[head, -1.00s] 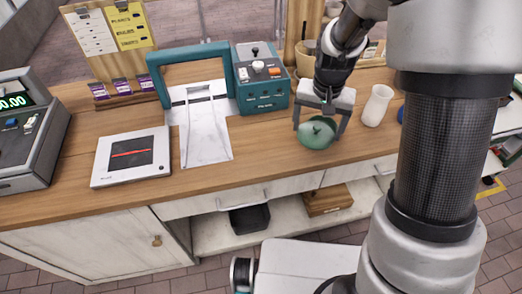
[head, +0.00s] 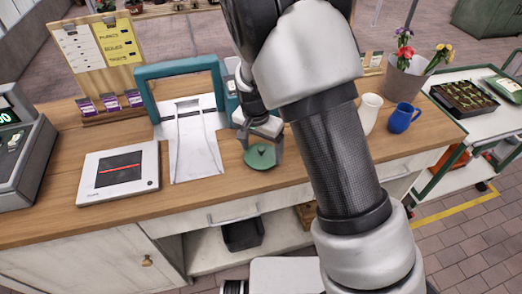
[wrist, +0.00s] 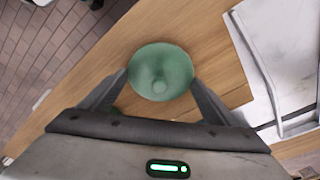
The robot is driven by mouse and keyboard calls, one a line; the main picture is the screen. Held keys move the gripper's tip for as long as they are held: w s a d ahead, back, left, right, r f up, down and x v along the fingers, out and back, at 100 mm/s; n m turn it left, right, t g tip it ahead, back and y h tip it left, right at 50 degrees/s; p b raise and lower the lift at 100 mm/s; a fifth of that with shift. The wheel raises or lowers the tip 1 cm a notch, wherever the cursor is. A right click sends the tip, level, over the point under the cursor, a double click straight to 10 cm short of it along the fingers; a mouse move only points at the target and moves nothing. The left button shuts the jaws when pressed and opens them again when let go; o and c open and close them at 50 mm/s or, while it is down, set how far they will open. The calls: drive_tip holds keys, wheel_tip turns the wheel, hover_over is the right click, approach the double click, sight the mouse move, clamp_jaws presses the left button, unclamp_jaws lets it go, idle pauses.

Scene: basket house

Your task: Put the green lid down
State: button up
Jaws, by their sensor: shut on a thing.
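The green lid (head: 260,156) is round with a small knob on top. It is at the wooden counter's front part, right of the white sheet. My gripper (head: 262,147) is shut on the lid, with one finger at each side. In the wrist view the lid (wrist: 160,72) sits between the two fingertips (wrist: 160,88), knob toward the camera, over bare wood. I cannot tell whether the lid touches the counter or hangs just above it.
The wooden counter (head: 60,222) is bare in front of the lid. A white vase (head: 370,112) and a blue mug (head: 403,118) stand to the right, beyond my arm.

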drive_tip(key=shift+f, duration=0.4)
drive_tip(key=shift+f, duration=0.1)
drive_tip(key=shift+f, duration=0.15)
drive_tip(key=o, duration=1)
drive_tip(key=shift+o, duration=0.2)
drive_tip(key=shift+r, duration=0.2)
